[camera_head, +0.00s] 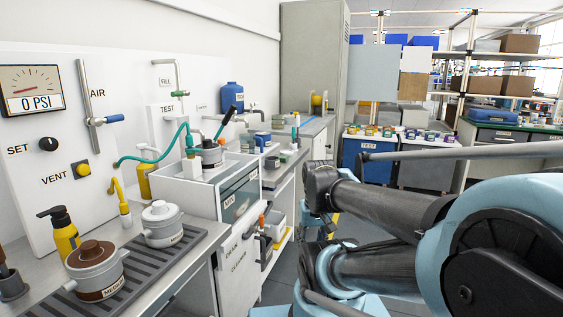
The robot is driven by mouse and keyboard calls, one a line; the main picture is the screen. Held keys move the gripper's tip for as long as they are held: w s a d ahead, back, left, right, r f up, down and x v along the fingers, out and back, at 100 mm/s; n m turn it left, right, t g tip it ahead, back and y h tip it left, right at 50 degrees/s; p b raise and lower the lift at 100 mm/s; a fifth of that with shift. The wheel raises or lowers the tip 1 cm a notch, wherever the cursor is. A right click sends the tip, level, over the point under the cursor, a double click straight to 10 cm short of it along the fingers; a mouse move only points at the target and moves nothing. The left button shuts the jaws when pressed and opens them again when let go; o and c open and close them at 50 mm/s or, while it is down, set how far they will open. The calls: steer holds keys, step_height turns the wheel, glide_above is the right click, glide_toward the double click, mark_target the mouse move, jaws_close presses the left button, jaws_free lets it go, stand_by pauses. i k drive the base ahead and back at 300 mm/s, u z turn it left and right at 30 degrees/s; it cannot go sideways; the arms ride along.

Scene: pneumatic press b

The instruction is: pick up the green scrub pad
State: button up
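I cannot make out a green scrub pad for certain. A small green-grey item (287,156) lies on the bench beyond the white sink-like box, too small to identify. My arm's dark and light-blue links fill the right side of the view, reaching toward the middle. My gripper's fingers cannot be made out in this view.
A grooved drain tray (150,272) on the near left bench holds a brown-lidded pot (97,272) and a white-lidded pot (163,224). A yellow pump bottle (63,235) stands behind them. A white box (196,190) with hoses stands mid-bench. Grey floor shows between bench and arm.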

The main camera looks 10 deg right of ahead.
mark_target(283, 157)
steer(key=k, duration=1.3)
steer(key=z, duration=0.45)
steer(key=i, duration=1.85)
steer(key=u, duration=0.5)
steer(key=i, duration=0.55)
steer(key=u, duration=0.2)
